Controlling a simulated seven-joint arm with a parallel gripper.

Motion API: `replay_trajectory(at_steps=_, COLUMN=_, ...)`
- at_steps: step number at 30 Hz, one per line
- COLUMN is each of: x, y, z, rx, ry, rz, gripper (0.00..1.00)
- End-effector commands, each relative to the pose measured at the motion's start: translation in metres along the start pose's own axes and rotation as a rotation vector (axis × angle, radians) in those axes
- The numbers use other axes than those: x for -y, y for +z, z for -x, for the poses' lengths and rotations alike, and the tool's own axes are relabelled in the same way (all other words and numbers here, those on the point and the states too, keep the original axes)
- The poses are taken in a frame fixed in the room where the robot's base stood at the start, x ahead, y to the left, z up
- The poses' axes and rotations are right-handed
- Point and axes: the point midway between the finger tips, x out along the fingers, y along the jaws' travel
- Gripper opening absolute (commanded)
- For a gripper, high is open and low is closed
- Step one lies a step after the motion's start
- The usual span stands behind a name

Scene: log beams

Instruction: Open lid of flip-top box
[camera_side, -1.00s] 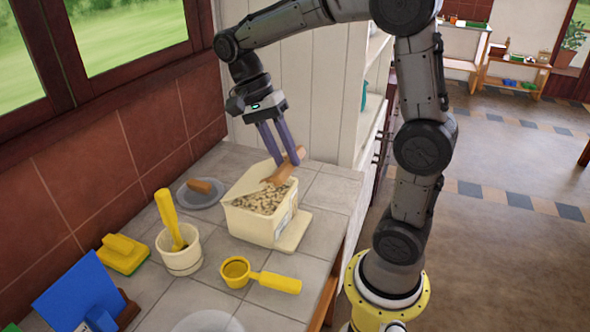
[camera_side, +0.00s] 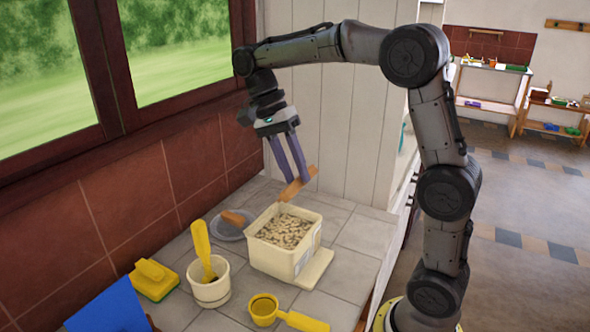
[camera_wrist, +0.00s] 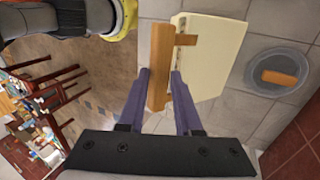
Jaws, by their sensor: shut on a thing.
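The flip-top box (camera_side: 282,261) is a cream container on the tiled counter, with pale speckled contents (camera_side: 284,230) showing in its open top. My gripper (camera_side: 301,180) is above its back edge, fingers pointing down and shut on an orange-brown wooden handle (camera_side: 294,190). In the wrist view the handle (camera_wrist: 160,65) lies between the fingers (camera_wrist: 160,74). A crosspiece runs from it over a cream panel (camera_wrist: 215,55), apparently the lid. The panel hides most of the contents there. In the side view the lid is hardly visible, so its exact angle is unclear.
A grey plate (camera_side: 232,232) with a brown piece (camera_side: 234,218) lies left of the box. A white cup (camera_side: 209,288) with a yellow utensil, a yellow scoop (camera_side: 300,320) and a yellow-green sponge (camera_side: 154,281) stand nearer. A white panelled wall (camera_side: 330,120) is behind.

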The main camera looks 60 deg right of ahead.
Motion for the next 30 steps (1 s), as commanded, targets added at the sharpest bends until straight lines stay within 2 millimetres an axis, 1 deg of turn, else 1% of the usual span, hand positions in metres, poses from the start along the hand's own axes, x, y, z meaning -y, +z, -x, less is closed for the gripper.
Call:
replay_trajectory(at_steps=22, x=0.0001, y=0.0, z=-0.0003, rx=0.0, ry=0.0, rz=0.001, gripper=0.0)
replay_trajectory(at_steps=23, x=0.0001, y=0.0, z=-0.0003, rx=0.0, ry=0.0, rz=0.001, gripper=0.34)
replay_trajectory(at_steps=24, x=0.0001, y=0.0, z=-0.0002, rx=0.0, ry=0.0, rz=0.0, gripper=0.4)
replay_trajectory(at_steps=30, x=-0.0001, y=0.0, z=-0.0003, rx=0.0, ry=0.001, rz=0.0, gripper=0.4)
